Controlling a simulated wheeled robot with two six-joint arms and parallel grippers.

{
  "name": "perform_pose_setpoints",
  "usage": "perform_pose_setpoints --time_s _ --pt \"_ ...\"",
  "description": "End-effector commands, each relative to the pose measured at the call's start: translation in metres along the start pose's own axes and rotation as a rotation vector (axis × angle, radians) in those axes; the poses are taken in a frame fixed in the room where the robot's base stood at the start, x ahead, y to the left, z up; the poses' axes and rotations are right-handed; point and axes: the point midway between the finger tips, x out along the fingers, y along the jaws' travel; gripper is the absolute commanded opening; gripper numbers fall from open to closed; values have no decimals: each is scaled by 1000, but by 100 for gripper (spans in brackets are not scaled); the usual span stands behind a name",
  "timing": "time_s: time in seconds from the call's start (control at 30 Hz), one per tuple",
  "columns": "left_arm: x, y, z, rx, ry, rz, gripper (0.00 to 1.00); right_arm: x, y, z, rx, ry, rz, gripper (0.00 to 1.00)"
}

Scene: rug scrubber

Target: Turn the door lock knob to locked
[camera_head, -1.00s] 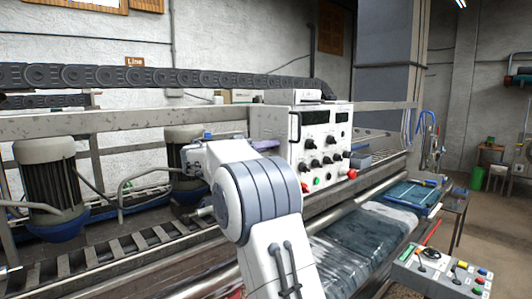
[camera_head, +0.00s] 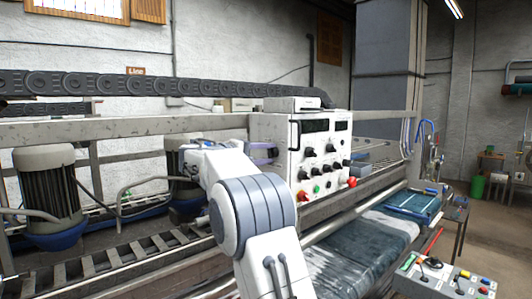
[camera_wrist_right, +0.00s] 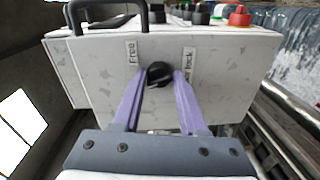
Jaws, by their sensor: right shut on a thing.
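The door lock knob (camera_wrist_right: 159,74) is a small black round knob on the pale, scuffed side panel of the control box (camera_head: 300,205). In the right wrist view the word "Free" stands left of the knob and a partly covered label ending in "lock" stands right of it. My right gripper (camera_wrist_right: 160,80) is shut on the knob, with one purple finger on each side. In the head view its fingers (camera_head: 262,153) are against the box's left side, and the knob is hidden there. Which label the knob points to is not clear. My left gripper is not in view.
A black handle (camera_wrist_right: 108,15) sticks out above the knob panel. The box front carries several black knobs and a red button (camera_head: 351,182). A metal rail (camera_head: 120,128) and motors (camera_head: 48,190) stand left of the box. A second button panel (camera_head: 445,277) is at lower right.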

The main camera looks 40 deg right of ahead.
Motion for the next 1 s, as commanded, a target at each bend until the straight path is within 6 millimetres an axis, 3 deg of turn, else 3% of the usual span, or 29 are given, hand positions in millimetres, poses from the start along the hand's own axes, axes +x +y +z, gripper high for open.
perform_pose_setpoints --time_s 0.5,1.0 --pt "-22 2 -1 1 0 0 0 -1 6 -3 -362 -22 -2 0" --pt "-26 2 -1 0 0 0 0 -1 5 -3 -447 -27 -2 0"
